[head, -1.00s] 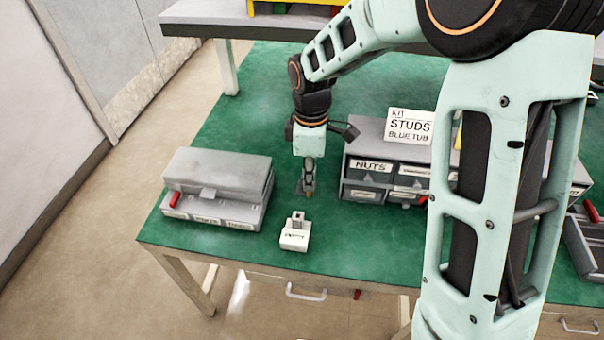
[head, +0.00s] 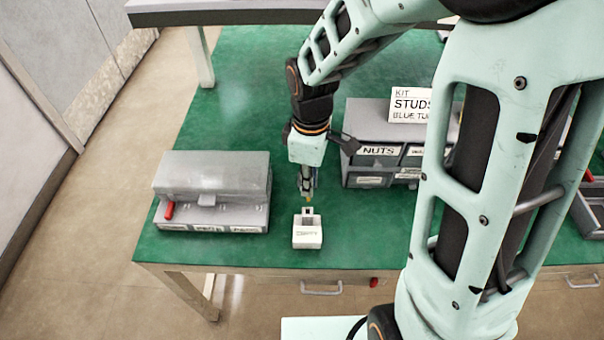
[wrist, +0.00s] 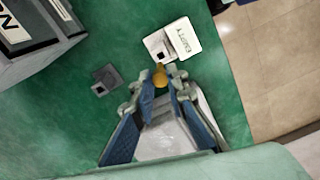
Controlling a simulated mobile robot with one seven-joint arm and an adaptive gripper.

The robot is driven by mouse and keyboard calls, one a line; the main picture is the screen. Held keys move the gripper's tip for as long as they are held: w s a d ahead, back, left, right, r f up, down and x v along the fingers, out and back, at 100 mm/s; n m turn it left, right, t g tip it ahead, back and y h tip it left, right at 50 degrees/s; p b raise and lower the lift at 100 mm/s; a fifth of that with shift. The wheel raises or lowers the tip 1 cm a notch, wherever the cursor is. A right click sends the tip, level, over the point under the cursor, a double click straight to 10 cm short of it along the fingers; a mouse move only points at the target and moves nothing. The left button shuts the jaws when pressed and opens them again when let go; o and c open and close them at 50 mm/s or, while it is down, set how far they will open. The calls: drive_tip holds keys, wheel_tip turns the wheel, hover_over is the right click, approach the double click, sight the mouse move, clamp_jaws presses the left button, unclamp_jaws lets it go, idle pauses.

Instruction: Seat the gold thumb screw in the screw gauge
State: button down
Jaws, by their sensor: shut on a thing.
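The gold thumb screw (wrist: 160,77) is pinched between the fingertips of my gripper (wrist: 160,83) in the wrist view. My gripper also shows in the head view (head: 306,187), with a small gold spot at its tips. The screw gauge is a white block (head: 307,234) on the green bench, just nearer the camera than my gripper. In the wrist view the gauge (wrist: 184,38) has a label reading EMPTY and a dark square hole at its end near the screw. The screw appears above the bench and short of that hole; the exact gap is hard to tell.
A small grey block with a dark square opening (wrist: 106,78) lies left of the screw. A grey case with a red latch (head: 212,190) stands left of the gauge. A grey drawer unit marked NUTS (head: 380,152) stands to the right. Green bench top is clear between them.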

sight(308, 200)
drive_tip(key=shift+f, duration=0.1)
drive_tip(key=shift+s, duration=0.1)
idle(0.5)
drive_tip(key=shift+f+b, duration=2.15)
drive_tip(key=shift+f, duration=0.75)
drive_tip(key=c, duration=1.8)
unclamp_jaws()
wheel_tip(308, 200, up, 12)
drive_tip(key=shift+r, duration=0.1)
